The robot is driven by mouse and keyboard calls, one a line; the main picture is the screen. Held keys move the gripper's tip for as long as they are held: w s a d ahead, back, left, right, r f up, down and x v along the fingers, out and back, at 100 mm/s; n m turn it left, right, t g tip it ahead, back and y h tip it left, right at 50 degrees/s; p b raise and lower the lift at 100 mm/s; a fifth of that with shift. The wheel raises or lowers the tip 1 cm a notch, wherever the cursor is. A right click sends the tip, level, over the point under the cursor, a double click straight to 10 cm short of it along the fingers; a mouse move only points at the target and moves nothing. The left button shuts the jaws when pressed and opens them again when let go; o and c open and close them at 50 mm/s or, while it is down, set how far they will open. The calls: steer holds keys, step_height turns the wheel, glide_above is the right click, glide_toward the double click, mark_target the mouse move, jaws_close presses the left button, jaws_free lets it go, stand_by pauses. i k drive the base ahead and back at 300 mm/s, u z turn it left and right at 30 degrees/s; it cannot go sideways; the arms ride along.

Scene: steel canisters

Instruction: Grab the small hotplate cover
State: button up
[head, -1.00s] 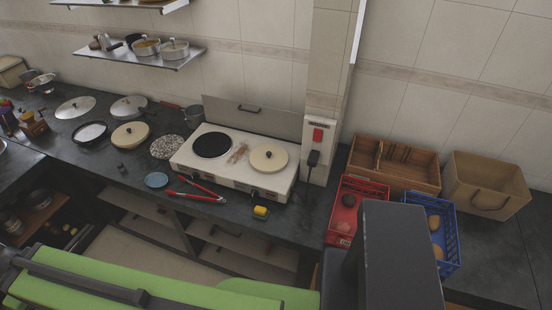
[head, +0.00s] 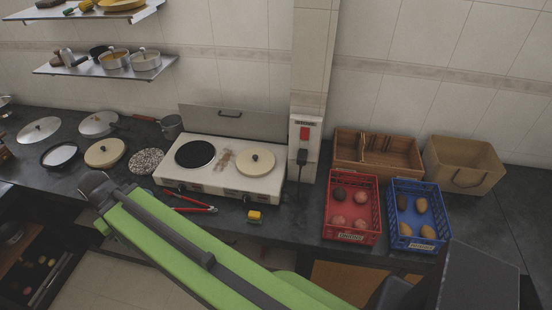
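A round cream cover (head: 256,162) with a dark knob lies on the right burner of the white two-burner hotplate (head: 227,180). The left burner (head: 195,154) is bare and black. A second cream cover (head: 105,153) with a dark knob lies on the counter left of the hotplate; it looks about as large or slightly larger. I cannot tell from the frame which one is called small. My green arm reaches up from the bottom toward the left, with a dark joint at its far end over the counter edge. No gripper fingers show.
Red-handled pliers (head: 190,204) and a yellow sponge (head: 254,216) lie before the hotplate. A speckled disc (head: 146,161) and pot lids (head: 39,130) lie left. A red crate (head: 352,237) and blue crate (head: 419,243) stand right. A shelf (head: 106,67) hangs above.

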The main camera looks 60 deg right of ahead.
mark_target(254, 163)
steer(key=u, duration=0.1)
steer(key=i, duration=1)
steer(key=z, duration=0.1)
